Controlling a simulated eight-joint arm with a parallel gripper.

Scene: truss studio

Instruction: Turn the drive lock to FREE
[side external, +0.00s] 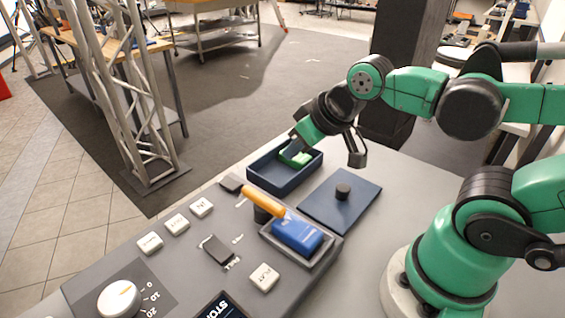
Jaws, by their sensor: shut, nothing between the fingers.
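The control panel (190,285) fills the lower left of the view. No lettering reading FREE is legible, so I cannot tell for certain which control is the drive lock. A blue block-like part (297,236) sits in a raised grey surround, with an orange handle (262,201) slanting up and left beside it over a dark round base. My gripper (357,157) is shut and empty, above the panel's far side, clear of these controls.
A navy open box (262,178) holds a green piece (296,158). A navy plate (325,213) with a black knob (343,190) lies right of it. Pale buttons (177,224) and a white dial (118,299) are nearer. A truss leg (135,110) stands behind left.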

